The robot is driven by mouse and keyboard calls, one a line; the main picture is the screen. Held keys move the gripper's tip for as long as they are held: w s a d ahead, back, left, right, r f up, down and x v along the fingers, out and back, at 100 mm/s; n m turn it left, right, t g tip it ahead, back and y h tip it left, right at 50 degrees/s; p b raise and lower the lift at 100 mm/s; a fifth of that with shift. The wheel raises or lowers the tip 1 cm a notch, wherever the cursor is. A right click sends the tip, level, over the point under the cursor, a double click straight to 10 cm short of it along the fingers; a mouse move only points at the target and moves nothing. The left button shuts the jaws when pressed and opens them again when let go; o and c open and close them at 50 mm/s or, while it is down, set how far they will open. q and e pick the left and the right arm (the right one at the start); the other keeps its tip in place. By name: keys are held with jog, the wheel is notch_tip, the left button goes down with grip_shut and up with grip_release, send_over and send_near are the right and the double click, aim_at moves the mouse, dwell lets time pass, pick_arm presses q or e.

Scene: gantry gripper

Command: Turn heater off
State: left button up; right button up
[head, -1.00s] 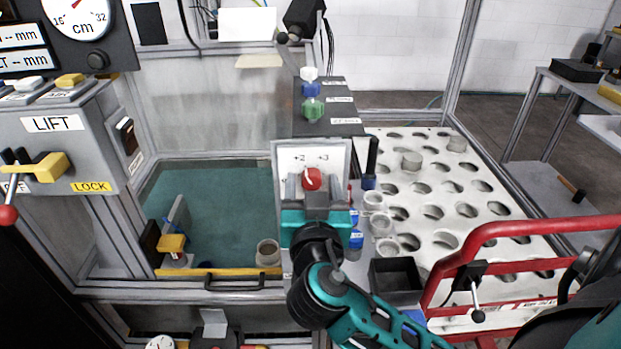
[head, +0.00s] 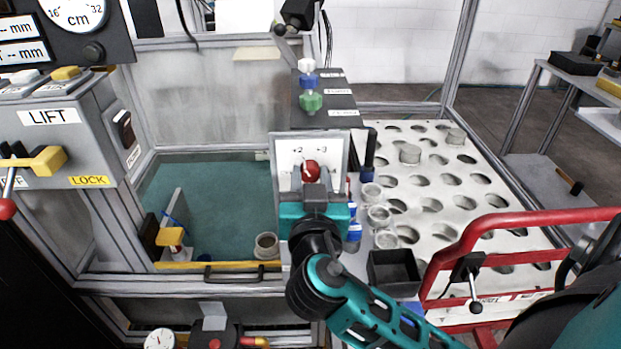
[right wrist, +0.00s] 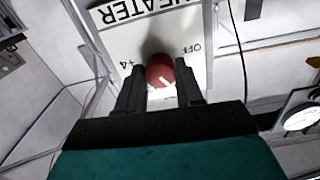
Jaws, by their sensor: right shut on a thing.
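The heater panel (head: 285,148) is a white plate with dial markings, standing upright at the middle of the head view. Its round red knob (head: 312,168) has a white mark. In the right wrist view the knob (right wrist: 160,72) sits between the printed "OFF" and "+4", with HEATER lettering upside down on the panel (right wrist: 150,22). My right gripper (head: 312,180) is in front of the panel. In the right wrist view its two fingers (right wrist: 158,75) are on either side of the knob, shut on it. The gripper hides the lower panel. My left gripper is not in view.
A teal-floored tank (head: 215,210) lies left of the panel. Blue-capped bottles (head: 353,230), glass jars (head: 379,215) and a black bin (head: 393,272) stand close on the right. A red rail (head: 480,235) borders the holed white table (head: 435,190).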

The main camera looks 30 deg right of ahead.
jog(key=shift+n, duration=0.3)
jog(key=n, duration=0.2)
jog(key=shift+r+n+p, duration=0.1)
jog(key=shift+n+p, duration=0.3)
jog(key=n+p, duration=0.1)
jog(key=n, duration=0.2)
jog(key=shift+n, duration=1.5)
jog(key=shift+n+p, duration=0.3)
jog(key=shift+n, duration=0.9)
jog(key=o, duration=1)
